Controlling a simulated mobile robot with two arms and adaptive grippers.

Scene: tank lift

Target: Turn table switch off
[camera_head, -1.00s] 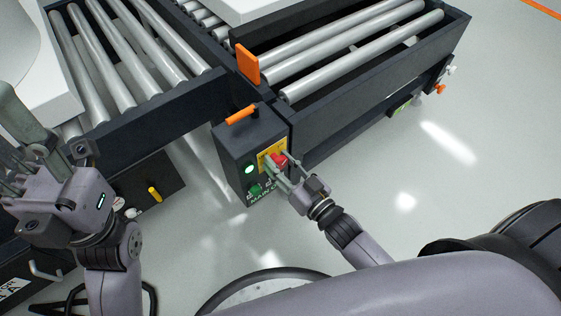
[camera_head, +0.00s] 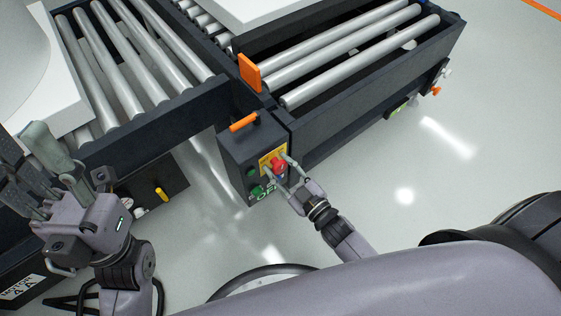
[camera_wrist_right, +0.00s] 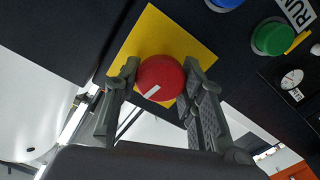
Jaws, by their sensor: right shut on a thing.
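The table switch is a red round knob (camera_head: 278,166) on a yellow plate (camera_head: 265,159), on the front of a dark control box (camera_head: 236,150). My right gripper (camera_head: 275,162) has its fingers on both sides of the knob. In the right wrist view the two fingertips (camera_wrist_right: 160,68) hold the red knob (camera_wrist_right: 160,80), whose white mark points toward the lower left of the picture. Green text on the box front, partly hidden by the gripper, begins with "OF". The green lamp (camera_head: 252,173) looks dark. My left gripper (camera_head: 32,155) is raised at the left edge, and its fingertips are unclear.
An orange handle (camera_head: 243,122) tops the box. Roller conveyors (camera_head: 360,45) stand behind and to the left, with an orange upright plate (camera_head: 249,73) near the corner. The wrist view shows a green button (camera_wrist_right: 273,38) and a blue one (camera_wrist_right: 225,3). The floor at right is clear.

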